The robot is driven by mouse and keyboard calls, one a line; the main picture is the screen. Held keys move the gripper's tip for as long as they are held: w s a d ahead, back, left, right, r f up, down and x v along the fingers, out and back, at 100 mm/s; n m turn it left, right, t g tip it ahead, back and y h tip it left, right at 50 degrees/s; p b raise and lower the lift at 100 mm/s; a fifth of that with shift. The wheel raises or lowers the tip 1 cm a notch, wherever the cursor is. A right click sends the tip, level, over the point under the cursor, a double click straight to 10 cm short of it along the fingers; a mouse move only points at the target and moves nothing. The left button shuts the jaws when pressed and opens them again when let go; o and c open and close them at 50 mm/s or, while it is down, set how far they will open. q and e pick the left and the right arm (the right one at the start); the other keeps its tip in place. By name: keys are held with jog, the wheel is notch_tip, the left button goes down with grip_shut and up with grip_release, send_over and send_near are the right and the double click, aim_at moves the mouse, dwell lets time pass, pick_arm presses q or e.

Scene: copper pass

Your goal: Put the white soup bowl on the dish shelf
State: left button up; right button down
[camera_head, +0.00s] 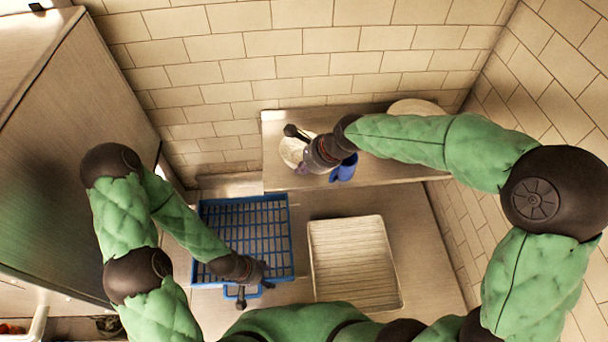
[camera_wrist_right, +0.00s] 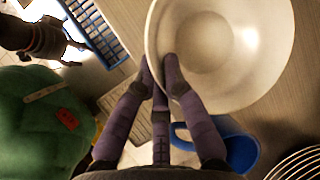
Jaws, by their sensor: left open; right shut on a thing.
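The white soup bowl (camera_head: 288,153) is over the left end of the dish shelf (camera_head: 385,172) in the head view. My right gripper (camera_head: 303,155) is shut on the bowl's near wall. In the right wrist view, the fingers (camera_wrist_right: 162,80) pinch the rim of the bowl (camera_wrist_right: 225,45), whose hollow faces the camera. I cannot tell whether the bowl touches the shelf. My left gripper (camera_head: 254,288) is open and empty at the front edge of the blue rack; it also shows in the wrist view (camera_wrist_right: 72,50).
A blue mug (camera_head: 344,168) stands on the shelf just right of the bowl. Round plates (camera_head: 418,106) sit at the shelf's right end. Below are the blue rack (camera_head: 199,220) and a ridged pale tray (camera_head: 393,270). A tiled wall (camera_head: 300,65) rises behind the shelf.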

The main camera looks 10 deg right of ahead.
pick_arm(q)
notch_tip(320, 180, down, 2)
jog(key=shift+f+b, duration=0.2)
jog(key=shift+b, duration=0.55)
pick_arm(e)
notch_tip(320, 180, down, 3)
jog(key=shift+r, duration=0.2)
pick_arm(q)
jog(key=shift+r, duration=0.1)
pick_arm(e)
jog(key=shift+r, duration=0.1)
jog(key=c, duration=1.3)
grip_release()
